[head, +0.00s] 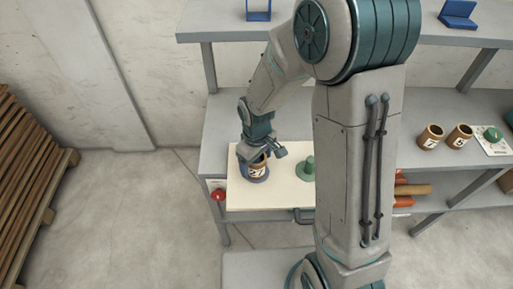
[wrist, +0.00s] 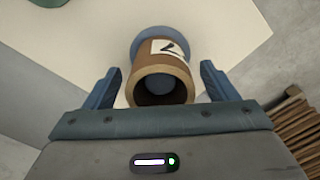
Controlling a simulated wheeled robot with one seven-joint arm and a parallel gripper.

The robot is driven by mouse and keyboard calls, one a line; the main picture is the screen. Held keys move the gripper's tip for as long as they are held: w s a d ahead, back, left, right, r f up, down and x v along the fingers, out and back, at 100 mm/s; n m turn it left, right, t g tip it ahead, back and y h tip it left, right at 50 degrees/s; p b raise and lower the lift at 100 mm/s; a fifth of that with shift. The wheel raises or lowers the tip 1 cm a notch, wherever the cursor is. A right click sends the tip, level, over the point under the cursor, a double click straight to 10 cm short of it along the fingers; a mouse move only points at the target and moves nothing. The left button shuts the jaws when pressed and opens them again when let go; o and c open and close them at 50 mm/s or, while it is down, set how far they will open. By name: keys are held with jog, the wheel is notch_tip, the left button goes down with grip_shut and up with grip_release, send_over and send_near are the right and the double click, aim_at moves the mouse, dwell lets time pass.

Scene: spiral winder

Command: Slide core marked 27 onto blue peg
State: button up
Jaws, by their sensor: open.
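A brown core (head: 258,168) with a white label stands upright at the left of the cream board (head: 240,202). It is around the blue peg, whose blue base (head: 254,177) shows beneath it. In the wrist view the core (wrist: 160,69) has a bluish peg top inside its bore, and part of the blue base (wrist: 166,33) shows beyond it. A 7 shows on its label; the rest of the marking is hard to read. My gripper (wrist: 160,82) is open, with one finger on each side of the core and gaps between.
A green peg (head: 308,170) stands on the board to the right. Two labelled cores (head: 430,137) (head: 459,136) and a white card (head: 494,147) with a green piece are at the right of the bench. A red button (head: 217,194) is at the bench's front left. Wooden slats (head: 30,190) stand far left.

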notch_tip(320, 180, up, 13)
jog(key=shift+r, duration=0.15)
dwell(0.6)
jog(key=s+d+r+m+t, duration=0.1)
jog(key=s+d+r+m, duration=0.2)
jog(key=s+d, duration=0.3)
jog(key=s+d+r+m+t, duration=0.2)
jog(key=s+d+r+m, duration=0.1)
jog(key=s+d+m, duration=0.2)
jog(key=shift+s+d+m, duration=0.3)
jog(key=shift+s+d, duration=0.2)
jog(key=shift+s, duration=0.4)
